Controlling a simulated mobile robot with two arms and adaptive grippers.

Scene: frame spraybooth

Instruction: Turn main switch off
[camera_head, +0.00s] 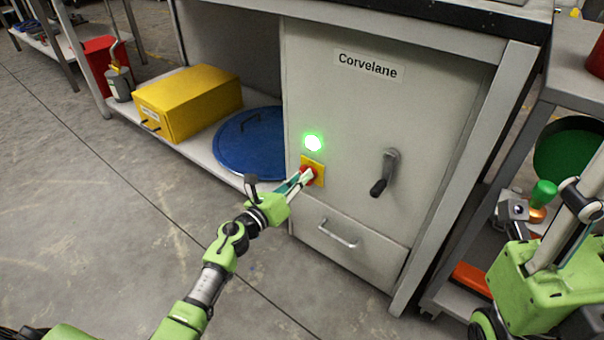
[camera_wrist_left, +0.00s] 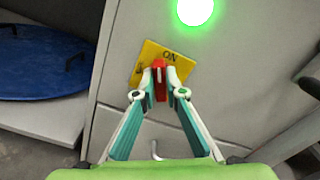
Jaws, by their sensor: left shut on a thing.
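The main switch is a red knob (camera_wrist_left: 159,80) on a yellow plate (camera_wrist_left: 181,66) on the front of the grey Corvelane cabinet (camera_head: 357,115). The plate also shows in the head view (camera_head: 318,167). The word "ON" is readable at the plate's upper edge. My left gripper (camera_wrist_left: 159,78) is shut on the red knob, one fingertip on each side; in the head view it reaches the plate from the lower left (camera_head: 305,177). A round green lamp (camera_head: 313,142) glows above the plate. It also shows in the wrist view (camera_wrist_left: 195,8).
A black lever handle (camera_head: 384,175) is right of the switch, and a drawer handle (camera_head: 337,234) is below. A blue round lid (camera_head: 250,150) and yellow box (camera_head: 188,100) lie on the shelf at left. The floor in front is clear.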

